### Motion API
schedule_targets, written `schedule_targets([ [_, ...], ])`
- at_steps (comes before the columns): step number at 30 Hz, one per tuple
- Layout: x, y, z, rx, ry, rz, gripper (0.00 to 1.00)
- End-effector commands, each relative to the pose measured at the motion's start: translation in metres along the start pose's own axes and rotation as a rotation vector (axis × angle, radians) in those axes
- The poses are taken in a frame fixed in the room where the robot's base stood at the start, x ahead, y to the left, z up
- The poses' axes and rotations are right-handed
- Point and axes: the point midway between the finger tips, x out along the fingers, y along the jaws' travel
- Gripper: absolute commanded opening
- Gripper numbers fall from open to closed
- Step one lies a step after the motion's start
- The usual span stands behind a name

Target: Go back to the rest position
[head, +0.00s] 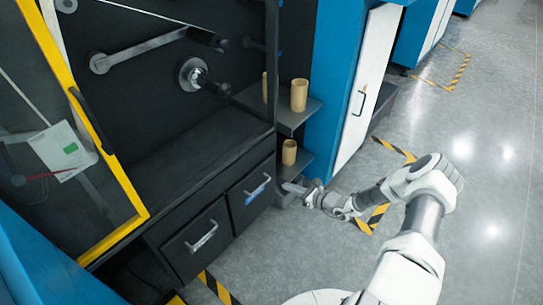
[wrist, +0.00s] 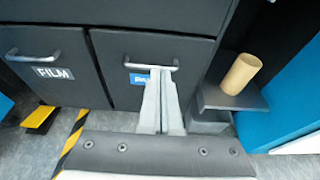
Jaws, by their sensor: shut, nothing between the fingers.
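My gripper (head: 285,186) is at the end of my outstretched arm, low in front of the dark cabinet, beside the lower shelf in the head view. In the wrist view its two fingers (wrist: 160,72) are together with nothing between them. Their tips overlap the handle (wrist: 150,66) of the drawer with the blue label (wrist: 138,79). I cannot tell whether they touch it. Both drawers, this right one (head: 250,197) and the left one (head: 196,240), look shut.
Cardboard tubes stand on the upper shelf (head: 312,112) and lower shelf (head: 303,163); one tube (wrist: 241,74) shows in the wrist view. A yellow-framed door (head: 105,160) stands at the left. A blue and white cabinet (head: 362,95) is behind. Grey floor (head: 480,190) is clear at right.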

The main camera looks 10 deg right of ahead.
Motion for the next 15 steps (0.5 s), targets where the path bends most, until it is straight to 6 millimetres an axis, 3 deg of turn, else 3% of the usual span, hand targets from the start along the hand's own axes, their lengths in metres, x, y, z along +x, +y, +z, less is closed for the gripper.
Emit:
schedule_targets([
  [8, -0.001, 0.000, 0.010, -0.038, 0.004, 0.022, 0.00],
  [11, -0.003, 0.004, 0.032, -0.121, 0.015, 0.074, 0.00],
  [15, -0.009, 0.015, 0.075, -0.296, 0.040, 0.185, 0.00],
])
